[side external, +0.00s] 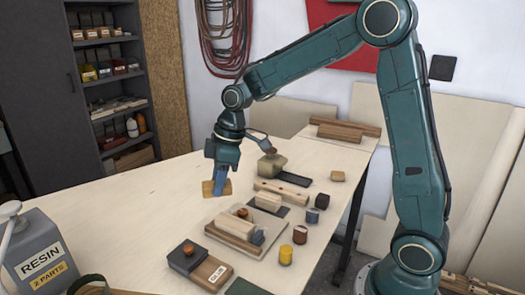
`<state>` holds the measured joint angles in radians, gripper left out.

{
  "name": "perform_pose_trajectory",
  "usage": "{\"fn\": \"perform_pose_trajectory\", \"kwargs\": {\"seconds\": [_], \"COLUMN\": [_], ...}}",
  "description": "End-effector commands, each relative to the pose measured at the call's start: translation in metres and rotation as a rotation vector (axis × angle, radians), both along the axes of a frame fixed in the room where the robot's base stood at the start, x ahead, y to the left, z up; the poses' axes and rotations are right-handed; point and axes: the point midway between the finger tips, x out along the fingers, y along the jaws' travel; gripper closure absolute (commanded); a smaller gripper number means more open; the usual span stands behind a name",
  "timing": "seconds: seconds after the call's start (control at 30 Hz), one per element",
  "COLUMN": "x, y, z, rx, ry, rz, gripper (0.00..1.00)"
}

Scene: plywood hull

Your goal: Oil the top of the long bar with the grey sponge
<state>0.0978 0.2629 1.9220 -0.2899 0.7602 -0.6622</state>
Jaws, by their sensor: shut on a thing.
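My gripper (219,187) has blue fingers and is shut on a small tan-yellow block (208,189), low over the table; I cannot tell whether the block touches the tabletop. A small grey piece (258,237), possibly the grey sponge, sits at the right end of a pale tray (241,250). A pale bar (234,228) lies in this tray with a shorter pale block (268,202) behind it. A longer pale bar with dark spots (281,193) lies farther back. I cannot tell for sure which one is the long bar.
Small pots, a yellow one (286,255) and a dark one (313,215), stand right of the tray. A dark-topped wooden block (205,266) is in front. A resin can (38,256) stands front left. The table's left middle is clear.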

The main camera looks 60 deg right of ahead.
Motion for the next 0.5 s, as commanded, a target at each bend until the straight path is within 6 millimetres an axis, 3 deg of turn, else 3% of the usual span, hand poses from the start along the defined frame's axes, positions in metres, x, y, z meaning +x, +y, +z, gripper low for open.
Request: {"fn": "perform_pose_trajectory", "kwargs": {"seconds": [0.5], "x": [0.000], "y": [0.000], "z": [-0.048], "rx": [0.000], "ry": [0.003], "rz": [0.001], "gripper": [0.85]}}
